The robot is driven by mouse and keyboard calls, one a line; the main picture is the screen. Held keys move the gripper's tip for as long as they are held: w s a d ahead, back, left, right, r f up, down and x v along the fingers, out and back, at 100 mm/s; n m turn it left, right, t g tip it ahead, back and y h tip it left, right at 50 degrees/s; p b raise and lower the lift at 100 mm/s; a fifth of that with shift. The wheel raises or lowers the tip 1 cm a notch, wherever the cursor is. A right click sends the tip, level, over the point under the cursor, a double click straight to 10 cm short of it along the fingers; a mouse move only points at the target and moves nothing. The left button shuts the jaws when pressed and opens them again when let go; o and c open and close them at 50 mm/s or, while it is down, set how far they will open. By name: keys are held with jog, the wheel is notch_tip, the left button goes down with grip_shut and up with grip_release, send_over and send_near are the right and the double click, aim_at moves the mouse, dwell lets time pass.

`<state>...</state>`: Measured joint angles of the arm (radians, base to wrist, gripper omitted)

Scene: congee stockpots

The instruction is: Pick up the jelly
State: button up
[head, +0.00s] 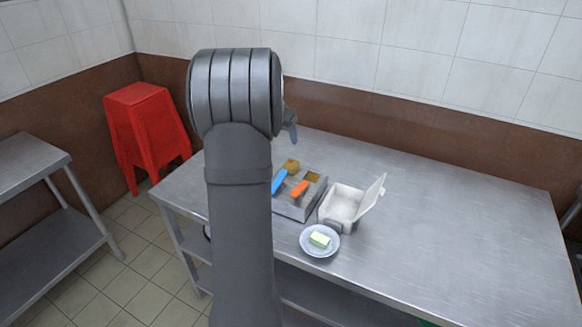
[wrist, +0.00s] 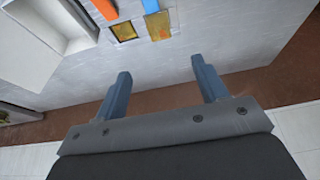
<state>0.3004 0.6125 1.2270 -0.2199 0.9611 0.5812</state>
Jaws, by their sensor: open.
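The jelly (head: 319,239), a small pale green and whitish block, lies on a round white plate (head: 308,250) near the table's front edge in the head view. The wrist view does not show the jelly or the plate. My gripper (wrist: 160,67) is open and empty in the wrist view, its two blue-grey fingers apart. In the head view my arm hides most of the gripper; a small part (head: 291,119) shows behind it, above the back of the table and away from the jelly.
An open white box (head: 343,204) with a raised lid stands just behind the plate. Left of it is a grey tray (head: 293,211) with a blue handle (head: 280,181), an orange handle (head: 300,189) and yellowish contents. The steel table (head: 440,235) is clear on the right.

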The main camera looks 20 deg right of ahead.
aim_at(291, 164)
jog(key=x, duration=1.7)
jog(key=shift+s, duration=0.15)
jog(key=c, duration=1.1)
